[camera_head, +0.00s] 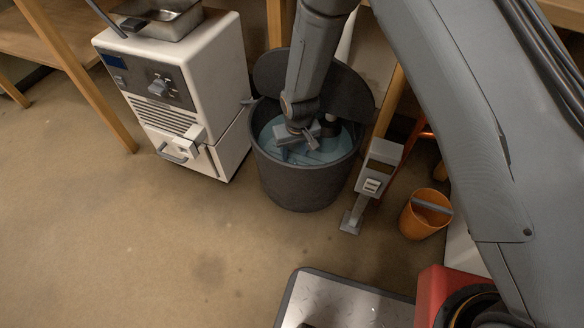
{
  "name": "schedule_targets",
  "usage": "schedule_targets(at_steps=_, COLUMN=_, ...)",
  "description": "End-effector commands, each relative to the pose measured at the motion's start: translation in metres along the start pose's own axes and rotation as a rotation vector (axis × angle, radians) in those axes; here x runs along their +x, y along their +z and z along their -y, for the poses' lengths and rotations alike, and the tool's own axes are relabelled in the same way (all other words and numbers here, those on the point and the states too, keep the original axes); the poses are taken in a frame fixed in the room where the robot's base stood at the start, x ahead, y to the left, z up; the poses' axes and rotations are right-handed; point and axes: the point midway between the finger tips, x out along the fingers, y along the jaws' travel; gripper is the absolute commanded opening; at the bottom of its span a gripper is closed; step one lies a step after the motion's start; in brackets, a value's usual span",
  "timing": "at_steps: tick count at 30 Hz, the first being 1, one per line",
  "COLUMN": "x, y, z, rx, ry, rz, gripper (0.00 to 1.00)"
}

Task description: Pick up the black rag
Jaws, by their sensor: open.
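My gripper (298,147) points down into the mouth of a round dark grey bin (302,189), inside its rim. Its fingers are small and partly merge with the blue-grey contents of the bin, and nothing clear shows between them. I cannot make out a black rag for certain. A small dark patch (331,126) shows beside the gripper inside the bin, but I cannot tell if it is cloth or part of the gripper. My arm hides part of the bin's back.
A white machine (190,95) with a metal basin on top stands left of the bin. A grey post-like device (376,172) and an orange bucket (424,216) stand to the right. A metal-topped platform (345,302) is at the bottom. The brown floor at left is clear.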

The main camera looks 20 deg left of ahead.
Motion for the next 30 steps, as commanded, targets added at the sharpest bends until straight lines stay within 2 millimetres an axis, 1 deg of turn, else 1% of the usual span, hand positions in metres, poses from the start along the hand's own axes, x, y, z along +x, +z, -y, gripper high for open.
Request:
schedule_targets(at_steps=1, x=0.009, y=0.001, z=-0.001, rx=0.0, ry=0.0, rz=0.002, gripper=0.41)
schedule_targets(at_steps=5, x=0.027, y=0.002, z=-0.003, rx=0.0, ry=0.0, rz=0.003, gripper=0.41)
schedule_targets(at_steps=6, x=0.034, y=0.003, z=-0.003, rx=0.0, ry=0.0, rz=0.004, gripper=0.41)
schedule_targets(at_steps=8, x=0.04, y=0.002, z=-0.003, rx=0.0, ry=0.0, rz=0.003, gripper=0.41)
schedule_targets(at_steps=11, x=0.044, y=0.002, z=-0.003, rx=0.0, ry=0.0, rz=0.002, gripper=0.41)
schedule_targets(at_steps=16, x=0.042, y=0.002, z=-0.002, rx=0.0, ry=0.0, rz=0.001, gripper=0.41)
schedule_targets(at_steps=17, x=0.042, y=0.002, z=-0.002, rx=0.0, ry=0.0, rz=0.001, gripper=0.38)
schedule_targets(at_steps=21, x=0.042, y=0.002, z=-0.002, rx=0.0, ry=0.0, rz=0.002, gripper=0.14)
schedule_targets(at_steps=24, x=0.042, y=0.002, z=-0.003, rx=0.0, ry=0.0, rz=0.002, gripper=0.0)
schedule_targets(at_steps=30, x=0.042, y=0.002, z=-0.003, rx=0.0, ry=0.0, rz=0.002, gripper=0.0)
